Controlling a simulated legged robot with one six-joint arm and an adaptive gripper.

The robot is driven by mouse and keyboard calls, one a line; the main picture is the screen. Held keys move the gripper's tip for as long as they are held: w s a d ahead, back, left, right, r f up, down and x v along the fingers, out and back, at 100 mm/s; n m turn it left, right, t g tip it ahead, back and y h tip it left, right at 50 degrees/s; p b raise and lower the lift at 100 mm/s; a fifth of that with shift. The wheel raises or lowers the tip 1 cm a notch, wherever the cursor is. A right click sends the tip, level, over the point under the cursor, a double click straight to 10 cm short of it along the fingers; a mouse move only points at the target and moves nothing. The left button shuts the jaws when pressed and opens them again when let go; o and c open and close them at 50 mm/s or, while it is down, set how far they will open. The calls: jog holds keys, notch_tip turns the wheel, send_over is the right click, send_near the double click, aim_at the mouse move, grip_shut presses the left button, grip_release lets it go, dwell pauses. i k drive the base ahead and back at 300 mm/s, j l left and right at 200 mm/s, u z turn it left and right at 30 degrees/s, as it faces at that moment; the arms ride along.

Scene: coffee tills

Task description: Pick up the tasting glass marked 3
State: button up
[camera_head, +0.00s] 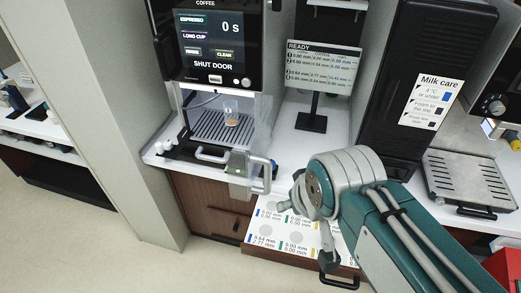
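A small clear glass (231,117) with brown liquid low in it stands upright on the drip grid inside the coffee machine. It is the only glass I can make out, and no number is readable on it. My gripper (291,191) is at the end of my teal and grey arm, in front of the counter edge and above the pulled-out drawer, right of the machine's clear door. It is well apart from the glass. My wrist largely hides the fingers, so I cannot see whether they are open.
The coffee machine (216,45) reads "SHUT DOOR" and "0 s"; its clear door (262,178) stands open toward me. The open drawer (262,237) holds a white sheet with grey circles and labels. A "READY" sign (323,67) and a metal tray (468,182) stand on the counter.

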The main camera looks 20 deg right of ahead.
aim_at(231, 115)
jog(key=i+j+z, duration=0.1)
jog(key=j, duration=0.35)
jog(key=i+j+z, duration=0.15)
jog(key=j, duration=0.3)
jog(key=i+j+z, duration=0.1)
jog(key=j, duration=0.35)
jog(key=i+j+z, duration=0.1)
jog(key=j, duration=0.4)
jog(key=i, duration=0.1)
